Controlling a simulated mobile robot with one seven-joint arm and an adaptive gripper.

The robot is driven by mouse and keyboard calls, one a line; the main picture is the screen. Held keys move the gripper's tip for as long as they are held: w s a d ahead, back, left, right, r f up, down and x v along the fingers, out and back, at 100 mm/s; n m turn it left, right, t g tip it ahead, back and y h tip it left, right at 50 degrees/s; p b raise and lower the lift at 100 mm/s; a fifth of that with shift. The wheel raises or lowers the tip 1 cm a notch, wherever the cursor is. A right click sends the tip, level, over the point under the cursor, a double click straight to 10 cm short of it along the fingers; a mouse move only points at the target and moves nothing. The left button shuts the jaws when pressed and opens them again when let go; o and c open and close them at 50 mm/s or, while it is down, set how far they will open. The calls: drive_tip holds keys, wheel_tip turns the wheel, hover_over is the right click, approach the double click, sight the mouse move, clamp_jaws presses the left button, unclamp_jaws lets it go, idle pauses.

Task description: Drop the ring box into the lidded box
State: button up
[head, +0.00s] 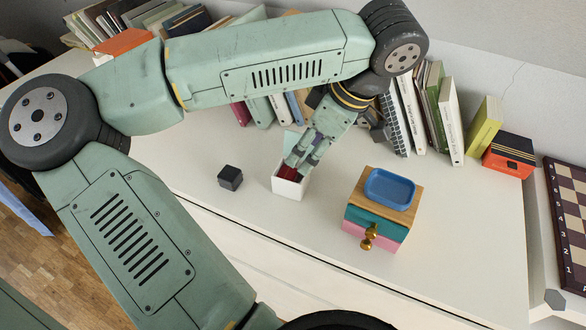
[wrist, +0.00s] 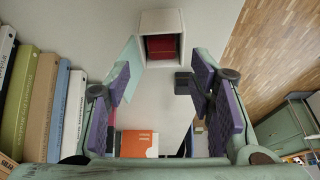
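The lidded box is a small white open-topped box (head: 289,188) on the desk, and it also shows in the wrist view (wrist: 149,22). Its pale green lid (head: 291,141) stands open at the far side. A dark red block (wrist: 162,47), which looks like the ring box, lies inside the white box; it shows partly in the head view (head: 290,172). My gripper (head: 297,160) is above the box opening, pointing down. In the wrist view my gripper (wrist: 161,85) has its purple pads wide apart with nothing between them.
A small black cube (head: 230,177) stands left of the white box. A small drawer cabinet (head: 376,218) with brass knobs and a blue tray (head: 390,188) on top stands to the right. Books (head: 449,120) line the wall behind. The desk's front is clear.

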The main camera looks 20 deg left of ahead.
drive_tip(key=shift+o, duration=0.5)
drive_tip(key=v, duration=0.7)
drive_tip(key=shift+r, duration=0.25)
drive_tip(key=shift+d, duration=0.15)
